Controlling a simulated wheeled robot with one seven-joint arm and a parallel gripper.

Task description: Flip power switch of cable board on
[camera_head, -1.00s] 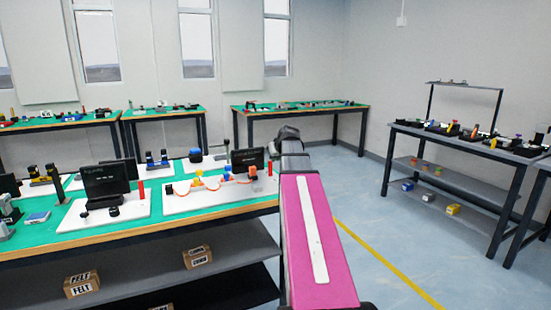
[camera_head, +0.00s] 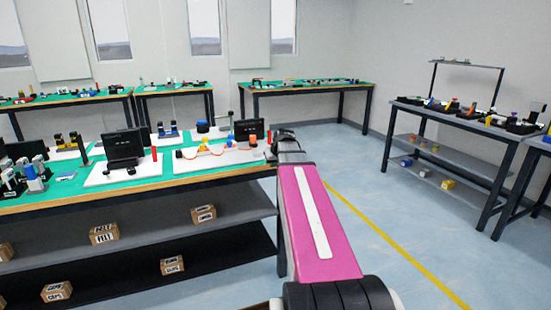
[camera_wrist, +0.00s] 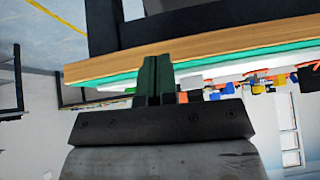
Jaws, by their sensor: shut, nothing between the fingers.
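The cable board is a white panel (camera_head: 183,164) on the green table in the head view, with orange cable loops and yellow and blue blocks on it. A dark screen (camera_head: 249,131) stands at its right part. In the wrist view, small coloured parts of it (camera_wrist: 262,80) show at the right, edge-on. I cannot make out the power switch. My gripper (camera_wrist: 158,62) is shut and empty, with its fingers in front of the table's wooden edge. In the head view my arm reaches to the table's right end, and the fingers are not clearly visible there.
The table's wooden edge (camera_wrist: 205,42) crosses the wrist view close to the fingers. Another white board with a dark screen (camera_head: 122,144) stands left of the cable board. Cardboard boxes (camera_head: 104,234) lie on the shelves below. The floor (camera_head: 390,215) to the right is clear.

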